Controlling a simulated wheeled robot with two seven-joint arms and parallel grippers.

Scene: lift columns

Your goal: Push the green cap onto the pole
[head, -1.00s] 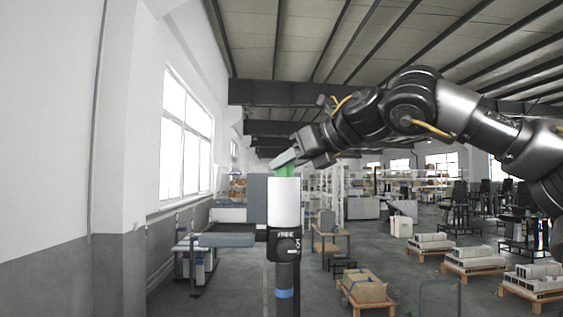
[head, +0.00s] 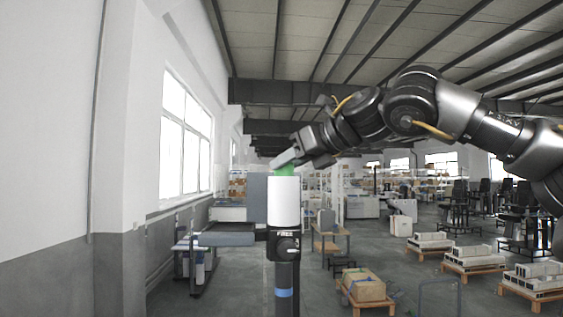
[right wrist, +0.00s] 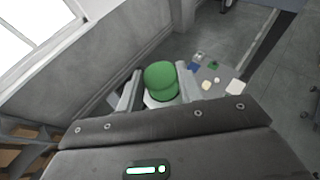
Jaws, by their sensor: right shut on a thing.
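The pole (head: 284,203) stands upright in the middle of the head view, with a white upper section, a dark collar and a dark lower shaft. The green cap (head: 284,170) is at the pole's top, partly hidden by my right gripper (head: 286,160), which reaches in from the right. In the right wrist view the green cap (right wrist: 161,80) sits between the two fingers, and my right gripper (right wrist: 159,92) is shut on it. A white surface shows just below the cap. How far the cap sits on the pole I cannot tell. My left gripper is not in view.
A box on a wooden stand (head: 363,288) and loaded pallets (head: 474,259) are on the floor at right. The space around the pole's top is clear except for my arm.

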